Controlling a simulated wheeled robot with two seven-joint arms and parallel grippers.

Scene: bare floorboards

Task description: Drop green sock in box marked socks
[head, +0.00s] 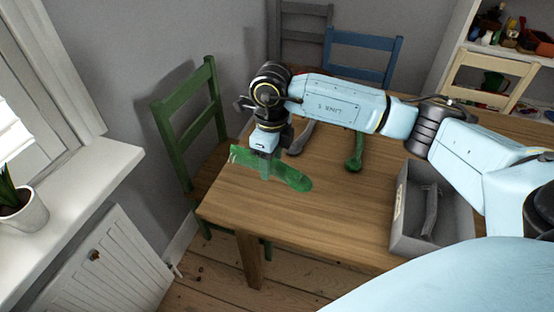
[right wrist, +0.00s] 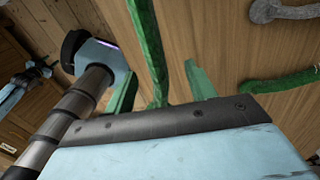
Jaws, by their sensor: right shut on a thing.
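A green sock (head: 285,174) is in the jaws of my right gripper (head: 266,168) at the near left end of the wooden table. Its left end reaches towards the table edge; I cannot tell whether it still touches the top. In the right wrist view the green sock (right wrist: 150,55) runs between the fingers of the right gripper (right wrist: 160,90). A grey open box (head: 402,240) stands on the table at the right, with a grey sock (head: 430,211) inside. A pale label shows on its left side, too small to read.
A second green sock (head: 355,152) and a grey sock (head: 302,138) lie on the table (head: 330,215) beyond the held sock. A green chair (head: 188,125), a blue chair (head: 363,43) and a cream chair (head: 490,68) surround it.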

